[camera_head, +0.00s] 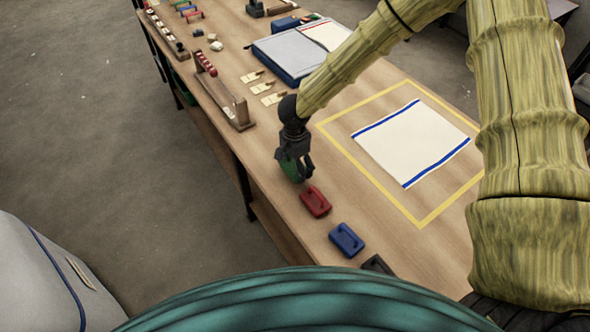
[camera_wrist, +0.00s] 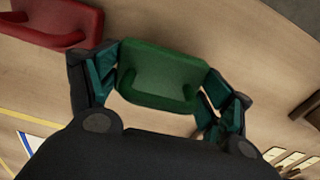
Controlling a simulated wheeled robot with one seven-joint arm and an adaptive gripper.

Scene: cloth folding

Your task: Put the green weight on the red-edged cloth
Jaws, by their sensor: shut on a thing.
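The green weight (camera_head: 288,167) is in my gripper (camera_head: 296,168), at the table's near-left edge. In the wrist view the green weight (camera_wrist: 160,70) sits between the two fingers of my gripper (camera_wrist: 162,85), which are shut on it. I cannot tell whether it touches the table. The cloth (camera_head: 412,143) lying flat in the yellow outline shows blue edges; its corner is in the wrist view (camera_wrist: 32,142). A smaller white cloth (camera_head: 325,35) at the far blue tray seems to have a red edge, partly hidden by my arm.
A red weight (camera_head: 315,201), a blue weight (camera_head: 346,240) and a dark weight (camera_head: 377,264) stand in a row along the near edge. A wooden rack (camera_head: 228,100), small cards (camera_head: 262,88) and a blue tray (camera_head: 262,54) lie further back. Table around the cloth is clear.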

